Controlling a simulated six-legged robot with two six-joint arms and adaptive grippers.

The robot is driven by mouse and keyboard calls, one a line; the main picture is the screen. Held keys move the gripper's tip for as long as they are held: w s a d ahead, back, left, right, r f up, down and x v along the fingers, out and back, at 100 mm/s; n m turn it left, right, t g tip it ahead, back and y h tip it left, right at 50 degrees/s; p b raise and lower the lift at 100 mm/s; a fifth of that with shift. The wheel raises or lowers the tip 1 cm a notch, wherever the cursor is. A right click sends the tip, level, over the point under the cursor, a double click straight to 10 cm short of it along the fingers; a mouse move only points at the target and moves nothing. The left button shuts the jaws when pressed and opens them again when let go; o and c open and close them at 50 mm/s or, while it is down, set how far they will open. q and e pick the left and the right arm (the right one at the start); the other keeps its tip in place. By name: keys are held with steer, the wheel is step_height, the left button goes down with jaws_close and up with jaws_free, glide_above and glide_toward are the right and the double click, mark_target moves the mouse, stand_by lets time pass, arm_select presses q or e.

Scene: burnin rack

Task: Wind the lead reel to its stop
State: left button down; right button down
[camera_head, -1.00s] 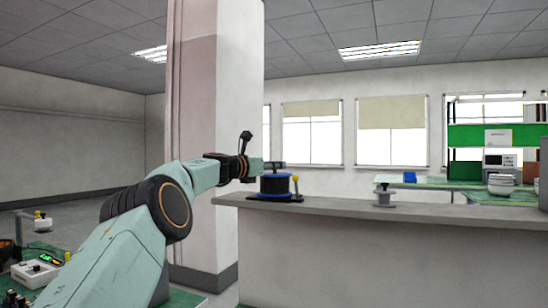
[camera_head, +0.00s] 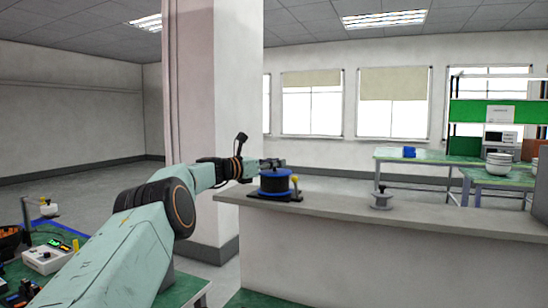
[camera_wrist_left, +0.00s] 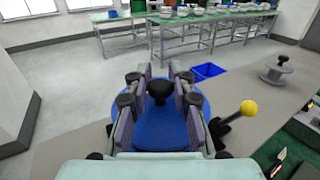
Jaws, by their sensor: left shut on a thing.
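The lead reel (camera_head: 275,184) is a dark blue drum with blue flanges, standing upright on a dark base on the grey ledge near its left end. Its blue top disc (camera_wrist_left: 152,136) fills the middle of the left wrist view. A black knob (camera_wrist_left: 160,88) stands on the disc. My left gripper (camera_head: 272,163) reaches over the reel from the left. In the left wrist view its fingers (camera_wrist_left: 160,92) stand either side of the knob, shut on it. A yellow-tipped lever (camera_wrist_left: 248,108) stands beside the reel, apart from the fingers. My right gripper is out of view.
A grey spool (camera_head: 381,199) stands further right on the ledge (camera_head: 330,206), with clear surface between. A pale pillar (camera_head: 215,130) rises behind my left arm. A blue bin (camera_wrist_left: 208,71) shows beyond the ledge. Benches with bowls stand at the back.

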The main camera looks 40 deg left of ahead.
arm_select(q)
steer(key=shift+d+f, duration=0.15)
steer(key=shift+f, duration=0.2)
steer(key=c, duration=1.5)
jaws_free()
steer(key=o, duration=0.3)
steer(key=shift+w+r, duration=0.1)
steer(key=shift+w, duration=0.05)
steer(key=shift+r, duration=0.1)
